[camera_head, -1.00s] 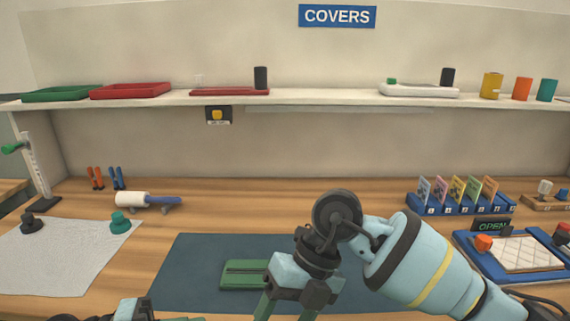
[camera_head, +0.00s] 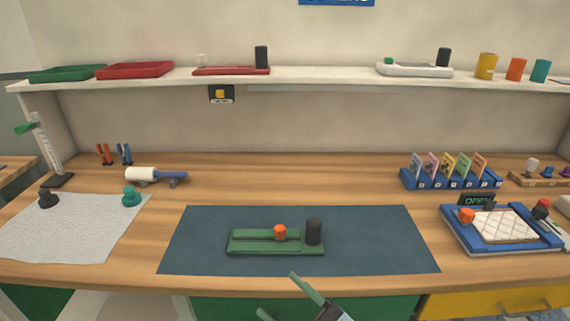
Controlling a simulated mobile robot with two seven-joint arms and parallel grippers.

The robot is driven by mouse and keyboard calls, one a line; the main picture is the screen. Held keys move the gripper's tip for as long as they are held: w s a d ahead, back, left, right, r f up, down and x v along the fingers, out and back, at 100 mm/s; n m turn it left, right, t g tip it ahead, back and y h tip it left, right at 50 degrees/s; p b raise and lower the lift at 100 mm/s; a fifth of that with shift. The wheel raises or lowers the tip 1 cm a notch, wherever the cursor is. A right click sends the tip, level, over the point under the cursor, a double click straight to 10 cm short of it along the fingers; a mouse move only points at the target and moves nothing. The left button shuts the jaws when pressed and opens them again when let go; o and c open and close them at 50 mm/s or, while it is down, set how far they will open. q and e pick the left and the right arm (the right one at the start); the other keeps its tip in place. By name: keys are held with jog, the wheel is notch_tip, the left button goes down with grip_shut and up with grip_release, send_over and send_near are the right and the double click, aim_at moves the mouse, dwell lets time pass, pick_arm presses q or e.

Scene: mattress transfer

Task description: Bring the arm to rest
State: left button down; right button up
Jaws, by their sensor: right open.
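My right gripper (camera_head: 285,296) shows at the bottom middle, in front of the bench's front edge. Its two green fingers are spread apart with nothing between them. A green tray-like base (camera_head: 262,247) lies on the dark blue mat (camera_head: 380,240), with an orange knob (camera_head: 280,232) and a black cylinder (camera_head: 314,231) on it. The gripper is nearer to me than the base and apart from it. My left gripper is out of view.
A blue frame with a white quilted pad (camera_head: 502,226) sits at the right by an OPEN sign (camera_head: 477,200). A card rack (camera_head: 450,180) stands behind it. A grey sheet (camera_head: 65,228) and a white roller (camera_head: 142,174) are at the left. The shelf (camera_head: 330,78) spans the back.

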jog(key=s+d+f+m+t+h+p, duration=0.1)
jog(key=s+d+f+m+h, duration=0.3)
jog(key=d+f+m+h, duration=0.3)
jog(key=s+d+f+m+t+h+p, duration=0.1)
jog(key=s+d+f+m+h, duration=0.2)
jog(key=d+f+m+h, duration=0.55)
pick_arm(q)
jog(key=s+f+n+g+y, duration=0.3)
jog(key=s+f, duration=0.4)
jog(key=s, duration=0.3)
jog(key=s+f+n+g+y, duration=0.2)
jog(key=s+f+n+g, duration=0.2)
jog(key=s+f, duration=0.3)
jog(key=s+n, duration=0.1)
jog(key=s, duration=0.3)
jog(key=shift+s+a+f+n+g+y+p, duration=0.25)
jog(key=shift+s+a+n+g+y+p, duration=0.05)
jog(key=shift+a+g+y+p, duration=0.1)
pick_arm(e)
jog(key=s+d+f+g+h, duration=0.1)
jog(key=s+d+f+g, duration=0.1)
jog(key=s+f, duration=0.4)
jog(key=s+d+f+g+h, duration=0.1)
jog(key=s+f+g, duration=0.3)
jog(key=s, duration=0.7)
notch_tip(320, 180, down, 2)
jog(key=shift+d, duration=0.75)
